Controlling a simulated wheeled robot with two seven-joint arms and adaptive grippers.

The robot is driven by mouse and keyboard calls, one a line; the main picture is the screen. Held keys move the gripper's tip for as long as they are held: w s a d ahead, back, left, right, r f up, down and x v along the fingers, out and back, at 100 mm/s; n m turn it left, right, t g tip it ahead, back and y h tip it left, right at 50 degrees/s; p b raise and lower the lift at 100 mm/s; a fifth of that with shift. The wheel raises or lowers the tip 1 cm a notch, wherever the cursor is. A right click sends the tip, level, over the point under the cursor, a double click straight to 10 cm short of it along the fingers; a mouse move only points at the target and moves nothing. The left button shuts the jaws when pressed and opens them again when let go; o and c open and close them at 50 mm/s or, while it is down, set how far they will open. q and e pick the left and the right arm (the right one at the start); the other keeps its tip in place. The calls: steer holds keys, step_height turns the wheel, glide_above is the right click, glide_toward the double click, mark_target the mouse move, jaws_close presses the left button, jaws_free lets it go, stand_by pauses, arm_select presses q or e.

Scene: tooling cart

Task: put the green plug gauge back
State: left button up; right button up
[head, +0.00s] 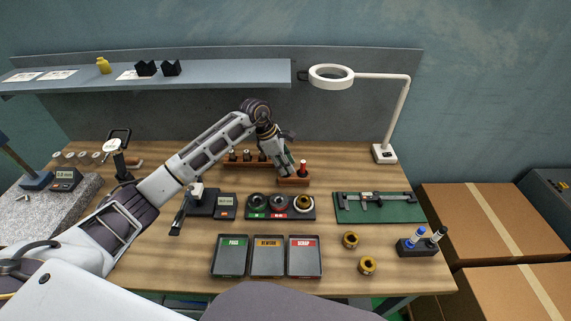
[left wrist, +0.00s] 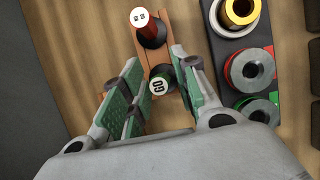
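The green plug gauge (left wrist: 159,86) shows end-on in the left wrist view, with a numbered round cap and a green band. It appears to stand upright at the near end of a small wooden rack (head: 293,181). My left gripper (head: 285,171) is over that rack. Its green-padded fingers (left wrist: 158,62) are open on both sides of the gauge; whether one touches it I cannot tell. In the head view the gripper mostly hides the gauge. A red plug gauge (head: 303,167) stands in the same rack, just beyond the fingertips (left wrist: 139,19). My right gripper is out of view.
Behind stands a longer wooden rack (head: 233,163) with several dark pieces. A black tray of ring gauges (head: 281,216) lies in front, close to the gripper. A caliper on a green mat (head: 378,212) is at right. Three trays (head: 268,273) lie at the front.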

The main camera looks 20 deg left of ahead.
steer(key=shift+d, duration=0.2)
arm_select(q)
steer(key=shift+r, duration=0.25)
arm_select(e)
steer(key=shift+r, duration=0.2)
arm_select(q)
steer(key=shift+r+p, duration=0.15)
steer(key=shift+p, duration=0.2)
steer(key=b+v, duration=0.1)
steer(key=v, duration=1.1)
steer(key=shift+b, duration=0.3)
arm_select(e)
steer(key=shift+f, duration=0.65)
arm_select(q)
steer(key=shift+a, duration=0.1)
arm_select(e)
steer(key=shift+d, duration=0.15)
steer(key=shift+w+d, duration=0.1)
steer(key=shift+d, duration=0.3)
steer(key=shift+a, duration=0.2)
